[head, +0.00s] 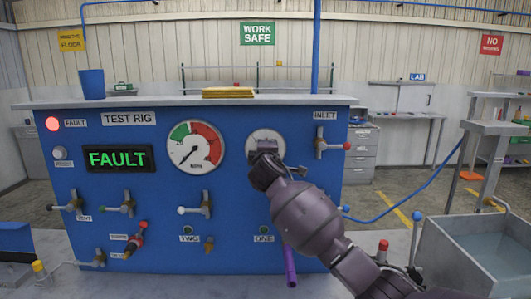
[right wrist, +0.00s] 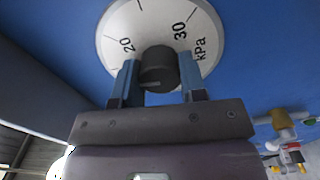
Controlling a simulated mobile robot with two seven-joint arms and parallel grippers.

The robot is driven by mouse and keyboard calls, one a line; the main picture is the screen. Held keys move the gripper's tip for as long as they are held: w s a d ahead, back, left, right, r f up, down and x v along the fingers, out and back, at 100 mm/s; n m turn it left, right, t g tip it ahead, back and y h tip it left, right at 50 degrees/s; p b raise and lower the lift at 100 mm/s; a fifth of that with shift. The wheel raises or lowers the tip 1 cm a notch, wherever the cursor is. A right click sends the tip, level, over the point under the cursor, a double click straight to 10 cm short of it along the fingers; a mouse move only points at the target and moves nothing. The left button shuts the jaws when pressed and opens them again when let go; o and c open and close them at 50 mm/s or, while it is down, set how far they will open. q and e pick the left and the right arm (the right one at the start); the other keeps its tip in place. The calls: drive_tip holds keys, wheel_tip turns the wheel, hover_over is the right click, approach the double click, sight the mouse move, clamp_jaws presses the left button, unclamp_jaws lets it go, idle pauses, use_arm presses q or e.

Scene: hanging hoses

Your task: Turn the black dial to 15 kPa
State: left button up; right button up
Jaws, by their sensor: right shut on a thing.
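The black dial (right wrist: 157,68) sits at the centre of a round white scale plate (right wrist: 205,30) marked 20, 30 and kPa. My right gripper (right wrist: 157,82) is shut on the dial, one finger on each side. In the head view my right gripper (head: 263,150) covers the dial, and only part of the white plate (head: 266,135) shows around it on the blue panel. I cannot read which value the dial points to. My left gripper is not in view.
Left of the plate, a round gauge (head: 195,147) has its needle pointing to the lower left. A screen (head: 118,158) reads FAULT, and a red lamp (head: 53,124) glows. Several valve handles project from the panel (head: 90,225). A sink (head: 470,250) stands at the right.

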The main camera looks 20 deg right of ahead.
drive_tip(key=shift+n, duration=0.6)
drive_tip(key=o, duration=0.9)
drive_tip(key=shift+s, duration=0.1)
drive_tip(key=b+v, duration=0.2)
drive_tip(key=v, duration=0.8)
drive_tip(key=shift+s+a, duration=0.1)
drive_tip(key=shift+s, duration=0.25)
